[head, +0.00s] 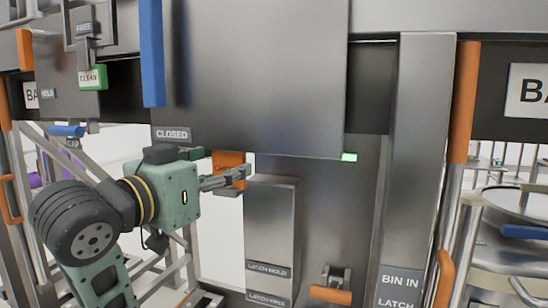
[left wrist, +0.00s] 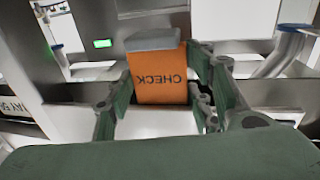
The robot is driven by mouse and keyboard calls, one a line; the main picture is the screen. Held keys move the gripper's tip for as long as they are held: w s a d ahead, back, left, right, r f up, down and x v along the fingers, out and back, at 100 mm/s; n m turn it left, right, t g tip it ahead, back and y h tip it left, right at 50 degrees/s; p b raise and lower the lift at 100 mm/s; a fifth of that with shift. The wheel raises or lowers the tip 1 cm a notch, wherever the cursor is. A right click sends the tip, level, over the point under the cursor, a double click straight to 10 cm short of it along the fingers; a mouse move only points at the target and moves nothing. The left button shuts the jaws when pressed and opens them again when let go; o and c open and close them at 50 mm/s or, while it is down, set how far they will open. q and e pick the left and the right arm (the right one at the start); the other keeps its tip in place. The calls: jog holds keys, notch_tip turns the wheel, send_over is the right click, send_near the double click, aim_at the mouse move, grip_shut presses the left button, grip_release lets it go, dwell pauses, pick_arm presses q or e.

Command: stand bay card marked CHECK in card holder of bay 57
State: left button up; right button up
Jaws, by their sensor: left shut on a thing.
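My left gripper (head: 238,178) is shut on the orange CHECK card (head: 228,160), in front of the grey bay panel in the middle of the head view. In the left wrist view the card (left wrist: 158,80) shows between the gripper's green finger links, its lettering upside down. A grey piece (left wrist: 153,40) lies across the card's far edge; I cannot tell whether it belongs to the card. A white label ending in a partly cut "BAY 5" (left wrist: 14,106) is at the left edge of the wrist view. I cannot make out the card holder of bay 57. My right gripper is not in view.
A green CLEAN card (head: 92,77) stands on the bay at the left. A large grey panel (head: 255,80) with a blue handle (head: 152,50) hangs above my gripper. A grey column (head: 270,225) stands just right of it. An orange latch handle (head: 330,295) sits lower down.

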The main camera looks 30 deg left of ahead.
aim_at(237, 164)
pick_arm(q)
jog(key=w, duration=0.4)
jog(key=shift+a, duration=0.1)
jog(key=w+p, duration=0.1)
jog(key=w, duration=0.3)
jog(key=w+p, duration=0.1)
jog(key=w, duration=0.3)
jog(key=w+f+p, duration=0.1)
jog(key=w, duration=0.3)
jog(key=shift+w+a, duration=0.1)
jog(key=shift+a, duration=0.2)
jog(key=shift+f, duration=0.25)
jog(key=shift+s, duration=0.25)
jog(key=shift+w+f, duration=0.1)
jog(key=shift+f, duration=0.15)
jog(key=o, duration=1.2)
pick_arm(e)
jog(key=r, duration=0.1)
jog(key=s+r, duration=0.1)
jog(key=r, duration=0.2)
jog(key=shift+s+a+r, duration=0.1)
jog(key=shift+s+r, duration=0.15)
